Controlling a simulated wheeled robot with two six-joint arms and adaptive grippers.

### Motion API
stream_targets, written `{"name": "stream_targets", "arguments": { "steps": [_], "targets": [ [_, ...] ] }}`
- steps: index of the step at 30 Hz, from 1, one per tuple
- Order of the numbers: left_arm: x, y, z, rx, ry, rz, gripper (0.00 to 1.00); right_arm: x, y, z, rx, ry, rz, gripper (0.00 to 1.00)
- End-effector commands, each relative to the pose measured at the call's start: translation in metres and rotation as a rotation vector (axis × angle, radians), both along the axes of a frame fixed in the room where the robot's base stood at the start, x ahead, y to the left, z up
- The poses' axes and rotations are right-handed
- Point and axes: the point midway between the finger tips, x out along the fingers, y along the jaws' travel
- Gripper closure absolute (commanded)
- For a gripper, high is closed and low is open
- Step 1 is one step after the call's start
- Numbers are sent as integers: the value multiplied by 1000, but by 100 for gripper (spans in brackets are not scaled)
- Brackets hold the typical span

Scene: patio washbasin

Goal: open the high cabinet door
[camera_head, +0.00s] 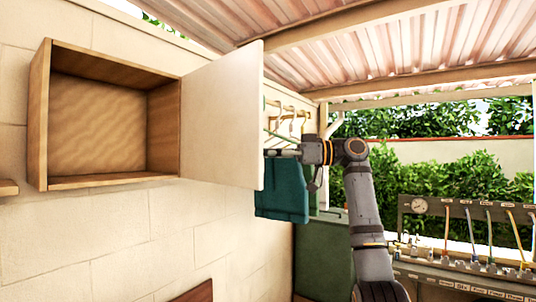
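The high wooden cabinet (112,118) is mounted on the pale block wall at the left. Its white door (221,122) stands wide open, hinged on the cabinet's right side and swung out from the wall. The cabinet inside looks empty. My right gripper (280,153) is just right of the door's free edge. Its tips meet that edge in the picture and may be partly hidden by the door. I cannot tell whether they touch it or how far the fingers are apart. My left gripper is not in view.
Hangers and a teal cloth item (283,190) hang behind the door and gripper. A green cabinet or bin (322,255) stands below. A rack with a gauge and colored hoses (470,235) is at the right. A corrugated roof with beams (370,50) is overhead.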

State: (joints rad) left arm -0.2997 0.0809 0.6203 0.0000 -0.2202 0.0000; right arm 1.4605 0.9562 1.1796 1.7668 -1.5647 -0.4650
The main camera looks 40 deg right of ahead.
Motion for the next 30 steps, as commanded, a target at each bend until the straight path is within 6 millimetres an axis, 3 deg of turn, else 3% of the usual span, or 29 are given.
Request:
{"name": "stream_targets", "arguments": {
  "steps": [11, 14, 24, 30],
  "targets": [
    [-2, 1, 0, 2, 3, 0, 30, -2, -2, -1, -2, 1, 1, 66],
    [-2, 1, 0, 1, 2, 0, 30, -10, -12, -1, -2, 2, -2, 66],
    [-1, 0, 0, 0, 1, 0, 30, -65, -67, 0, -1, 1, 0, 66],
    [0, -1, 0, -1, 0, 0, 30, -80, -82, -1, -2, 1, 2, 66]
  ]
}}
